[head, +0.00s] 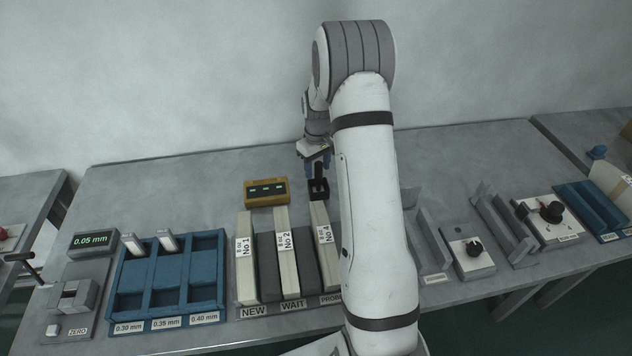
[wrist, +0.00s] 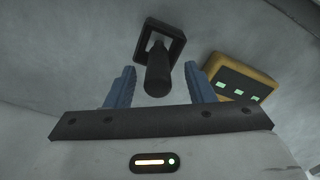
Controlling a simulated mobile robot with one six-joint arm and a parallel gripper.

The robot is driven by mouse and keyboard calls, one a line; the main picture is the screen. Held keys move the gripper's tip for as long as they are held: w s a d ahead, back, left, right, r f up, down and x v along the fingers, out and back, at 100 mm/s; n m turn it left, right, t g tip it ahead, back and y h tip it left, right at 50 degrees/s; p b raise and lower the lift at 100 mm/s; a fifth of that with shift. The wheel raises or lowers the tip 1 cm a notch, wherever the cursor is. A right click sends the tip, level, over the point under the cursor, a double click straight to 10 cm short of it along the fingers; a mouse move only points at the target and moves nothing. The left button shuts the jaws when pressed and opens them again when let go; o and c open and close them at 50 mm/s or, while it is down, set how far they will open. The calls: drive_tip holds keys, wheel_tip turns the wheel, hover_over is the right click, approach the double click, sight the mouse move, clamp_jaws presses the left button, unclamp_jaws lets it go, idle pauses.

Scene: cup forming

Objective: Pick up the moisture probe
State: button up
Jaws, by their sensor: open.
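The moisture probe (head: 319,178) is a black handle standing upright in a square black holder (head: 319,195) at the back of the bench. In the wrist view the probe (wrist: 157,75) points toward the camera from its holder (wrist: 175,38). My gripper (wrist: 158,82) is open, with one blue finger on each side of the probe handle. No contact between fingers and handle shows. In the head view my gripper (head: 318,160) is at the top of the probe, partly hidden by my own arm.
A yellow meter box (head: 265,192) with green lights stands left of the probe. Stacks labelled No 1 (head: 244,262), No 2 (head: 285,255) and No 4 (head: 323,250) stand in front. A blue sorting tray (head: 135,285) is further left. The bench behind the meter is clear.

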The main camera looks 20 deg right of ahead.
sight(318, 174)
drive_tip(key=shift+d+f+p, duration=0.1)
drive_tip(key=shift+f+p, duration=0.3)
drive_tip(key=shift+f, duration=1.5)
drive_tip(key=shift+c, duration=0.6)
clamp_jaws()
wheel_tip(318, 174, up, 10)
drive_tip(key=shift+r+b, duration=0.1)
drive_tip(key=shift+b, duration=0.9)
